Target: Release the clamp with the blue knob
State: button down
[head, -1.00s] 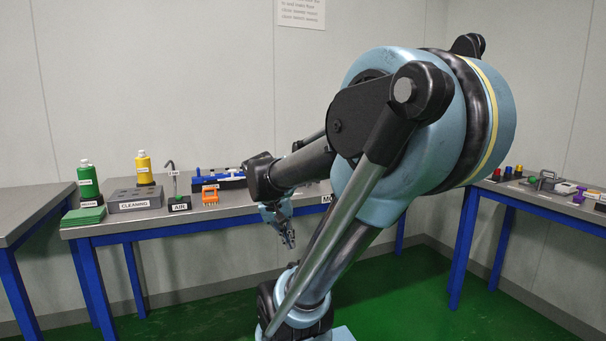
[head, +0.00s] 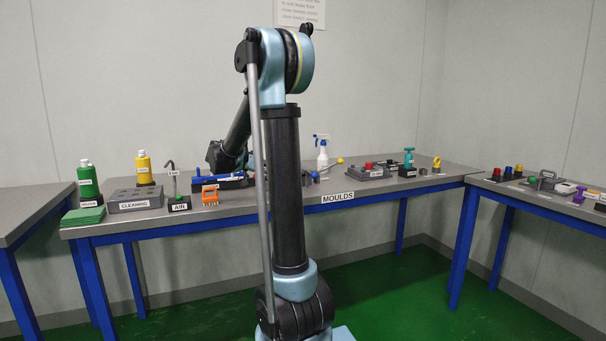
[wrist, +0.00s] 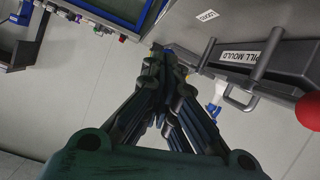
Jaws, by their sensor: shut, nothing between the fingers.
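My gripper (wrist: 160,58) shows in the wrist view with its dark fingers together and nothing seen between them. In the head view its fingers are hidden behind my own arm. A small blue knob (head: 314,174) sits on the middle table, just right of my upright arm link, beside a dark part that is partly hidden. A small blue spot (wrist: 168,50) shows by the fingertips in the wrist view; I cannot tell whether it is the knob or whether they touch. The clamp's shape and whether it is closed cannot be made out.
Near the knob stand a yellow-ended handle (head: 340,160), a white spray bottle (head: 322,152) and a block with a red knob (head: 369,166). The wrist view shows a dark block labelled as a mould (wrist: 285,58) and a red ball (wrist: 309,109). Bottles and an orange rack (head: 210,194) stand left.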

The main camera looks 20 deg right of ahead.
jog(key=w+m, duration=0.1)
jog(key=w+a+m+h, duration=0.1)
jog(key=w, duration=0.1)
jog(key=w+r+h, duration=0.1)
jog(key=w, duration=0.1)
jog(key=shift+w+a+m, duration=0.2)
jog(key=shift+a+m, duration=0.05)
jog(key=shift+m, duration=0.15)
jog(key=d+f, duration=0.1)
jog(key=d, duration=0.3)
jog(key=d+f, duration=0.1)
jog(key=d, duration=0.8)
jog(key=shift+w+d+f, duration=0.25)
jog(key=shift+d+f, duration=0.15)
jog(key=shift+a, duration=0.15)
